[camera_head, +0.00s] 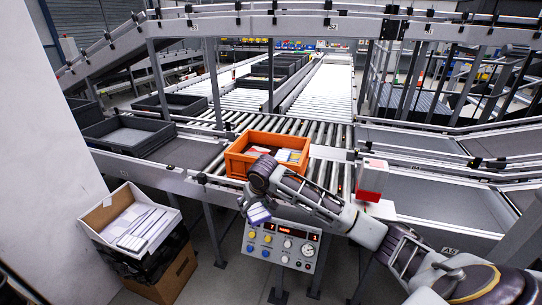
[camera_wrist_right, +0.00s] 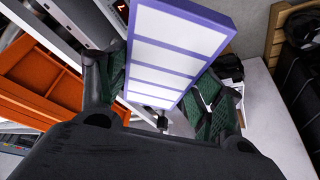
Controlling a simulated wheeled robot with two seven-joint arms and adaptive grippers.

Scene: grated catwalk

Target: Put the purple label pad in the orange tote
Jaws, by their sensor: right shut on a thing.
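The orange tote (camera_head: 236,167) sits on the roller conveyor in the middle of the head view, with paper-like items inside. In the right wrist view its orange wall (camera_wrist_right: 38,75) shows at the left. My right gripper (camera_head: 256,203) is in front of the tote, on the near side, outside its rim. It is shut on the purple label pad (camera_head: 260,214), which hangs at its tip. In the right wrist view the pad (camera_wrist_right: 178,45) shows white panels with purple edges, between the two green-padded fingers (camera_wrist_right: 160,92). My left gripper is not in view.
A control panel (camera_head: 283,246) with buttons and dials stands below the conveyor's front edge. A red and white box (camera_head: 372,178) is right of the tote. Dark trays (camera_head: 128,135) are at left. A carton with papers (camera_head: 108,209) stands at lower left.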

